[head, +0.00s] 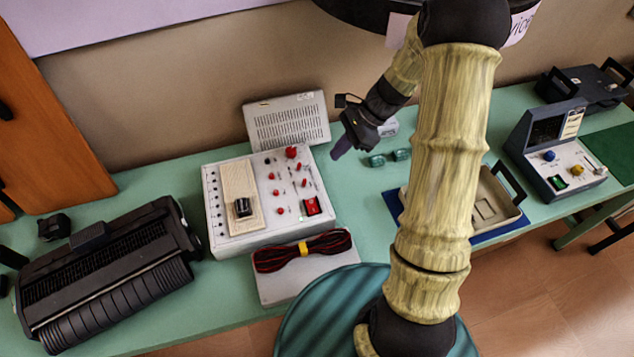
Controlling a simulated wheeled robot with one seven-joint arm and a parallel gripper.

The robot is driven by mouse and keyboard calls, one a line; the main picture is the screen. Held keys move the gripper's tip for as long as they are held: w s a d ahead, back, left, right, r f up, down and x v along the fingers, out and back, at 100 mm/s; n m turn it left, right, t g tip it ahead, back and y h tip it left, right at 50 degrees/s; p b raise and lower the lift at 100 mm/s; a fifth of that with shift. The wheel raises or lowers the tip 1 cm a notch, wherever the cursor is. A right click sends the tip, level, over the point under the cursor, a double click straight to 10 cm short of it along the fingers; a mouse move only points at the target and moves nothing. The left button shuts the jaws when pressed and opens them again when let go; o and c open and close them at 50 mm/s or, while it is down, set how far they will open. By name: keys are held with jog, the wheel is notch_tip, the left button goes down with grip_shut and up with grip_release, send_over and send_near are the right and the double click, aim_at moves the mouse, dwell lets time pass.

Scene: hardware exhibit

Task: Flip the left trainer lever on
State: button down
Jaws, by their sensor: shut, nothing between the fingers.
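The white trainer box (221,228) stands on the green bench left of centre. A black lever or switch (243,207) sits on a beige plate (236,180) on its left half; which way it is set is too small to tell. Several red knobs or small levers and a red switch (312,205) are on its right half. My gripper (338,153) is shut and empty, pointing down and left just beyond the trainer's upper right corner, apart from the controls. My arm comes from the right.
A grey vented box (288,122) stands behind the trainer. A flat box (300,280) with coiled black and red cable (298,250) lies in front. A black machine (105,270) is at left. A grey console (550,160) is at right. Green bench (365,200) is bare right of the trainer.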

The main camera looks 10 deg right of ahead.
aim_at(304, 182)
dwell(0.4)
jog(key=p+x, duration=0.1)
jog(key=x, duration=0.8)
jog(key=shift+s+r, duration=0.1)
jog(key=shift+s, duration=0.05)
jog(key=shift+a+f, duration=0.3)
jog(key=shift+f, duration=0.2)
jog(key=shift+r, duration=0.1)
